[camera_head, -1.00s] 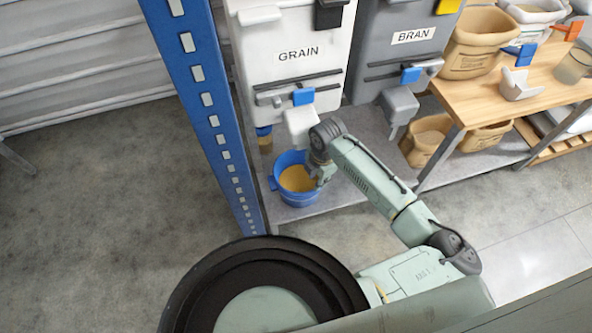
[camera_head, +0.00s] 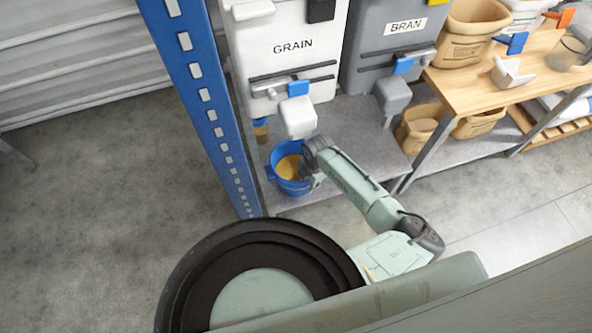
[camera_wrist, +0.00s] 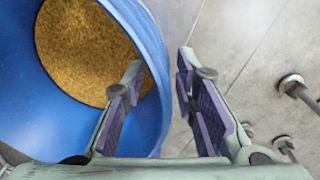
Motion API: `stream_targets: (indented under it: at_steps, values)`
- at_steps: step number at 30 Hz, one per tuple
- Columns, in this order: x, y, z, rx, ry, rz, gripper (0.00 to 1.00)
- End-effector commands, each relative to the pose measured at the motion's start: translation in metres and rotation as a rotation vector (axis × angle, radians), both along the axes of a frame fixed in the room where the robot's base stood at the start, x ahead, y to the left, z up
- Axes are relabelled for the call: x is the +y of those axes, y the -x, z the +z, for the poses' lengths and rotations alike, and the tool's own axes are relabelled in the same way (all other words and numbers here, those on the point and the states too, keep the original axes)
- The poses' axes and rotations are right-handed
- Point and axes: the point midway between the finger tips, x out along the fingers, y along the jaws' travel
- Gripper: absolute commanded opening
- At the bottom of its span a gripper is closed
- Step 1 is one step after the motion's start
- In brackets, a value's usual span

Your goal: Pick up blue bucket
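The blue bucket (camera_head: 291,187) stands on the grey lower shelf under the GRAIN hopper, with yellow-brown grain (camera_head: 288,166) inside. My gripper (camera_head: 313,182) is at its right front rim. In the wrist view the bucket (camera_wrist: 155,60) fills the left side, with the grain (camera_wrist: 85,50) at upper left. My gripper (camera_wrist: 160,85) is open there. One finger is over the inside of the bucket and the other is outside it, with the rim wall between them. A gap shows beside the outer finger. My wrist partly hides the bucket's right side in the head view.
The white GRAIN hopper (camera_head: 290,50) and its spout (camera_head: 298,118) hang just above the bucket. A blue post (camera_head: 200,90) rises at left. The grey BRAN hopper (camera_head: 385,45) and a wooden table (camera_head: 480,88) stand at right. Open floor lies at left.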

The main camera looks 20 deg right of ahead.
Motion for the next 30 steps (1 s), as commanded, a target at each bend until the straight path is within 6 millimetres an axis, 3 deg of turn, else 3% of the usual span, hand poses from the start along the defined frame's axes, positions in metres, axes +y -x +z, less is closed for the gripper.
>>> stream_targets:
  at_steps: [2, 14, 30]
  values:
    - [0.0, -0.0001, 0.0001, 0.0, 0.0, 0.0, 0.27]
    - [-0.0002, -0.0001, 0.0006, 0.0, 0.0, -0.001, 0.01]
    - [-0.0002, -0.0001, 0.0007, 0.0, 0.0, -0.001, 0.0]
